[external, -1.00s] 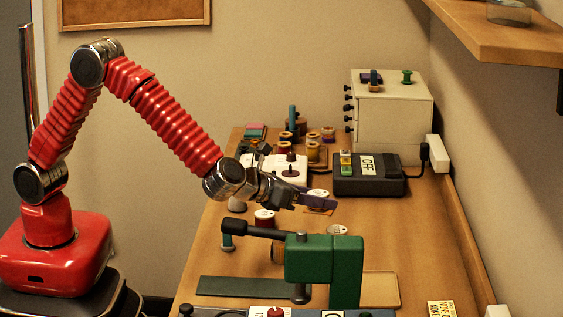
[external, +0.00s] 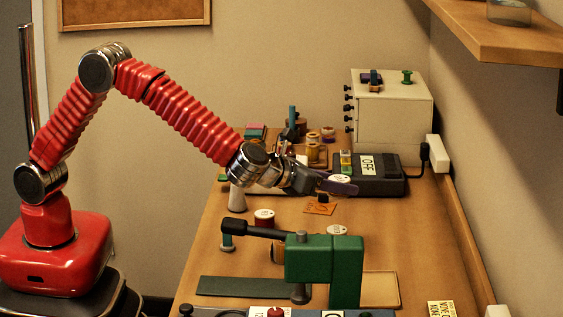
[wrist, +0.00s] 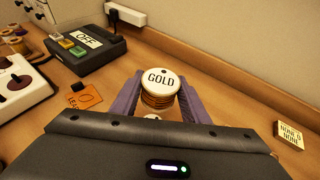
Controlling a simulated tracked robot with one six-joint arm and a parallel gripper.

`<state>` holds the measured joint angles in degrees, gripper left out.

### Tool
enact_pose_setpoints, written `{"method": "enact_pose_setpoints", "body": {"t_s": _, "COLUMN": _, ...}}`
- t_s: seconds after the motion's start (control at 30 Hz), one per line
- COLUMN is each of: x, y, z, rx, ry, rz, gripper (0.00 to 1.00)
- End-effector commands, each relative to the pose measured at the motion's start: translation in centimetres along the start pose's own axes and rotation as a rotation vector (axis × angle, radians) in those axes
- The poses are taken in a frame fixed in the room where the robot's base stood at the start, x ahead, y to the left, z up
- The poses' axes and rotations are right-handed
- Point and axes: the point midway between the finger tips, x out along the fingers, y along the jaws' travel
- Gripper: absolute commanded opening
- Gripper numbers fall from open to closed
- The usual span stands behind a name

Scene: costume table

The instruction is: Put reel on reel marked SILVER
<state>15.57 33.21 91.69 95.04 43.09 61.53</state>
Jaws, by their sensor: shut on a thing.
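My gripper (external: 338,187) has purple fingers shut on a reel (wrist: 160,88) with a white top marked GOLD and copper-coloured thread. The held reel also shows in the external view (external: 340,179), upright and above the table. In the wrist view, the white top of another reel (wrist: 152,116) shows low between the fingers, mostly hidden. On the table, a red reel with a white top (external: 264,217) stands left of the green clamp-like device. Another white-topped reel (external: 337,230) stands behind that device, partly hidden. I cannot read SILVER on any label.
A green device (external: 325,258) with a black arm stands in front. A black box marked OFF (external: 368,175) and a white drawer cabinet (external: 391,118) stand farther back. An orange tag (external: 320,208) lies flat. A yellow card (wrist: 291,136) lies right.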

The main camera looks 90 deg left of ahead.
Motion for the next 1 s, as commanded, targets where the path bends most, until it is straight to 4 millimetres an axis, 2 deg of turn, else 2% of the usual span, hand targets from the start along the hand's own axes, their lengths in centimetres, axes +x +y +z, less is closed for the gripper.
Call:
{"method": "enact_pose_setpoints", "body": {"t_s": 0.2, "x": 1.3, "y": 0.0, "z": -3.5, "rx": 0.004, "ry": 0.003, "rz": 0.002, "gripper": 0.18}}
{"method": "enact_pose_setpoints", "body": {"t_s": 0.3, "x": 1.8, "y": 0.0, "z": -4.6, "rx": 0.003, "ry": 0.001, "rz": 0.001, "gripper": 0.18}}
{"method": "enact_pose_setpoints", "body": {"t_s": 0.73, "x": 2.1, "y": 0.0, "z": -5.3, "rx": 0.001, "ry": 0.001, "rz": 0.001, "gripper": 0.18}}
{"method": "enact_pose_setpoints", "body": {"t_s": 1.0, "x": 3.2, "y": 0.0, "z": -8.1, "rx": 0.002, "ry": 0.002, "rz": 0.000, "gripper": 0.18}}
